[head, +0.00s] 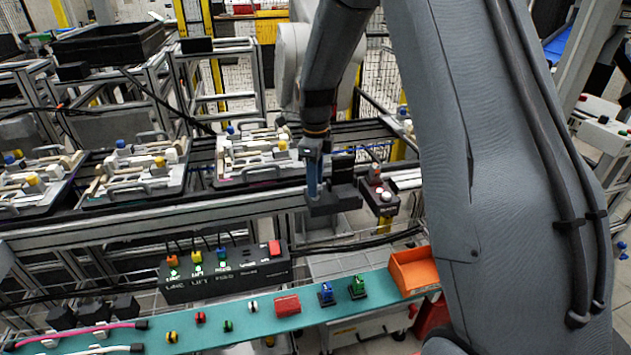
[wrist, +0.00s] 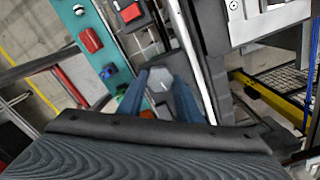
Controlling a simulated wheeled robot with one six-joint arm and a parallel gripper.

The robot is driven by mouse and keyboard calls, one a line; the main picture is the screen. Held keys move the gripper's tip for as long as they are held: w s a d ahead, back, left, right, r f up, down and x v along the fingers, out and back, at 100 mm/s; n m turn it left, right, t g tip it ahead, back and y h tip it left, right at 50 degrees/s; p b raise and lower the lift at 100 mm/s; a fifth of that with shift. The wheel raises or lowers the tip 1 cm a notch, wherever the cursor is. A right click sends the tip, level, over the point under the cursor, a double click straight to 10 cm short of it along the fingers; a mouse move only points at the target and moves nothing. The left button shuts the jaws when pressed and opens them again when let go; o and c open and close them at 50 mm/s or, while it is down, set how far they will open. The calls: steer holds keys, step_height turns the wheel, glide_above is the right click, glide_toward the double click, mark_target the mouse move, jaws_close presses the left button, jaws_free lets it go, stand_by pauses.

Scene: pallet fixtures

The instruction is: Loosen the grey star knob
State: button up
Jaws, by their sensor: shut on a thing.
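The grey star knob (wrist: 159,80) shows in the wrist view as a light grey, faceted piece between two blue fingers. My gripper (wrist: 163,72) is shut on it, with one finger on each side. In the head view my gripper (head: 313,190) points down beside a dark block (head: 343,193) at the conveyor's front rail. The knob is hidden in the head view behind the fingers. I cannot tell how far the knob is turned.
A black control box (head: 225,272) with lit buttons stands left of my gripper. A teal shelf (head: 245,328) holds small coloured knobs and an orange bin (head: 411,271). A small button box (head: 378,197) is close on the right. Pallets (head: 135,170) line the conveyor.

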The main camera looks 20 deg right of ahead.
steer(key=n, duration=0.5)
steer(key=shift+n, duration=0.3)
steer(key=n, duration=0.4)
steer(key=shift+p, duration=0.3)
steer(key=n, duration=0.9)
steer(key=shift+n, duration=0.4)
steer(key=o, duration=1)
steer(key=shift+o, duration=0.2)
steer(key=shift+r+b, duration=1)
steer(key=shift+r, duration=2.95)
